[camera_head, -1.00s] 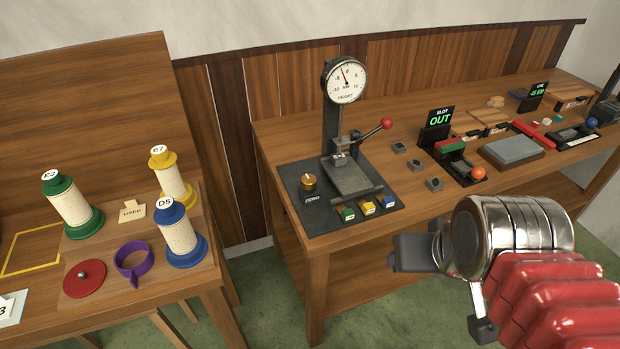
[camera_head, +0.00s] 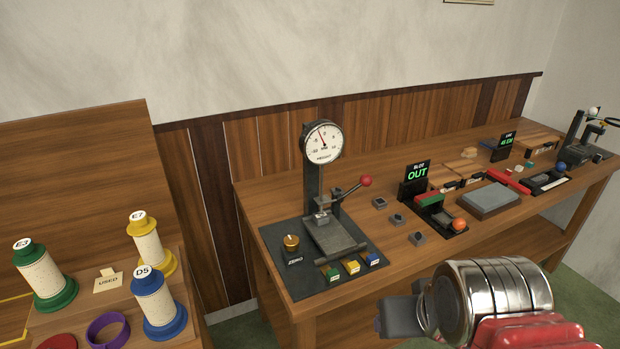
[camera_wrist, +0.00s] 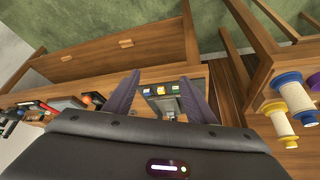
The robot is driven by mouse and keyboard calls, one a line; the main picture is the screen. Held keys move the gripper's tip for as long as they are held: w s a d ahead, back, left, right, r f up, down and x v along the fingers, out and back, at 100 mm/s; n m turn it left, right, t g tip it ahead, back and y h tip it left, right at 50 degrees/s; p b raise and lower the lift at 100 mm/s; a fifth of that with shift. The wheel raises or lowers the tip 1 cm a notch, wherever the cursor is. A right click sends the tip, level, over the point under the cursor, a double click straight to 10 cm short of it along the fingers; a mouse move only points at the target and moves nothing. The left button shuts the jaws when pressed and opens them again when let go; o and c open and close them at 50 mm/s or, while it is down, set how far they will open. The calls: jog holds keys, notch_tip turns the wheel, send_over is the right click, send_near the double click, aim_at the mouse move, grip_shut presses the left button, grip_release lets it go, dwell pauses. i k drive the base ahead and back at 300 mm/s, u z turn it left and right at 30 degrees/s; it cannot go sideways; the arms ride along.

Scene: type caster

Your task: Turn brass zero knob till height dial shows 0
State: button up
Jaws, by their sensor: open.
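The brass zero knob (camera_head: 291,242) stands at the left of a dark base plate (camera_head: 284,274), just behind the word ZERO. The round white height dial (camera_head: 322,142) sits on a post at the plate's back. Its needle points nearly straight up, seemingly a little left of the top; the exact reading is too small to tell. My gripper (camera_head: 392,316) is in front of the bench edge, right of the plate and well apart from the knob. In the wrist view its two dark fingers (camera_wrist: 160,76) are spread and empty, with the bench beyond them. I cannot make out the knob there.
A red-ball lever (camera_head: 366,181) juts right from the gauge stand. Coloured blocks (camera_head: 352,267) line the plate's front. An OUT display (camera_head: 417,180) and a grey stone block (camera_head: 487,199) stand to the right. Spools (camera_head: 156,300) stand on the left table.

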aim_at(292, 243)
jog(key=z, duration=0.05)
jog(key=k, duration=0.6)
jog(key=u, duration=0.5)
jog(key=i, duration=1.2)
jog(key=u, duration=0.35)
